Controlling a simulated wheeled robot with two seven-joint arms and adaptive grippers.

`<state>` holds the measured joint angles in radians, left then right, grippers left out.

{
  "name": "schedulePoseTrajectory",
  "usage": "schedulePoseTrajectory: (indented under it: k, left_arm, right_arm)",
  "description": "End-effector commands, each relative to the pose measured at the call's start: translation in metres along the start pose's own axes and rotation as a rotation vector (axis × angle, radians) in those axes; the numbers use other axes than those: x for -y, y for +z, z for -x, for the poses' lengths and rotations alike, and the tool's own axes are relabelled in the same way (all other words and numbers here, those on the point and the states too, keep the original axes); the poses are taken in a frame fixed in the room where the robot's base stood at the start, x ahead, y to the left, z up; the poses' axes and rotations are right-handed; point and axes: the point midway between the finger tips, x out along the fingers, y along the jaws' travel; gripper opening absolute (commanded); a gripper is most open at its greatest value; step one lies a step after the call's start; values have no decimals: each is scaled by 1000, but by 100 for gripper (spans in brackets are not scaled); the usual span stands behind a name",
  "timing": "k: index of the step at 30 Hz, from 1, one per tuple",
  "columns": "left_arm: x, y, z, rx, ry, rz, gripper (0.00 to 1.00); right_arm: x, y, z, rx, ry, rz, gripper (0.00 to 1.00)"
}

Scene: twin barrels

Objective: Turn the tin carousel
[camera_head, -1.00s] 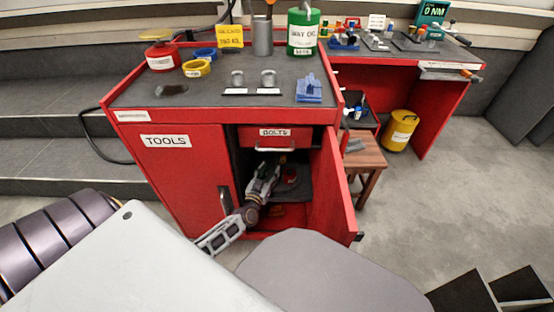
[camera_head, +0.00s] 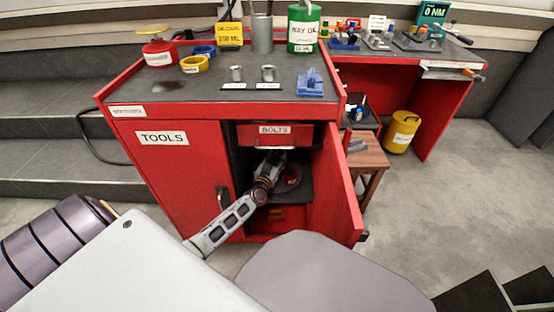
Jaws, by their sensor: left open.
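The tin carousel appears to be the dark round platform inside the open cabinet, with a small red tin (camera_head: 292,177) on it. It is partly hidden by my left arm and in shadow. My left gripper (camera_head: 274,160) reaches into the cabinet from the left, just below the bolts drawer (camera_head: 274,134), left of the red tin. The gripper is open. I cannot tell whether its fingers touch the carousel. My right gripper is not in view.
The red cabinet's right door (camera_head: 337,190) stands open; the tools door (camera_head: 178,175) is shut. A wooden stool (camera_head: 368,160) stands right of the open door. Cans, tape rolls and a blue block (camera_head: 309,84) sit on the cabinet top.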

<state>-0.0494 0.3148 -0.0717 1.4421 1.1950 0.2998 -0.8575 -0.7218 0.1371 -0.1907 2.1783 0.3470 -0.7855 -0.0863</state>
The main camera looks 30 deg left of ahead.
Motion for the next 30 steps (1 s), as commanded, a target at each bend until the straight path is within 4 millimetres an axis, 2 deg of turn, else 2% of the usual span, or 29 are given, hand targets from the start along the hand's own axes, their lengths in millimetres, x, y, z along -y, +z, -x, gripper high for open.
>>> schedulePoseTrajectory:
  k: [14, 25, 30]
  left_arm:
    - [0, 0, -6, 1, 0, 1, 47]
    - [0, 0, -6, 1, 0, 1, 0]
    - [0, 0, -6, 1, 0, 1, 0]
  right_arm:
    - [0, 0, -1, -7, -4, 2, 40]
    - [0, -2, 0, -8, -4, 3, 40]
    - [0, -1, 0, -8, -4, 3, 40]
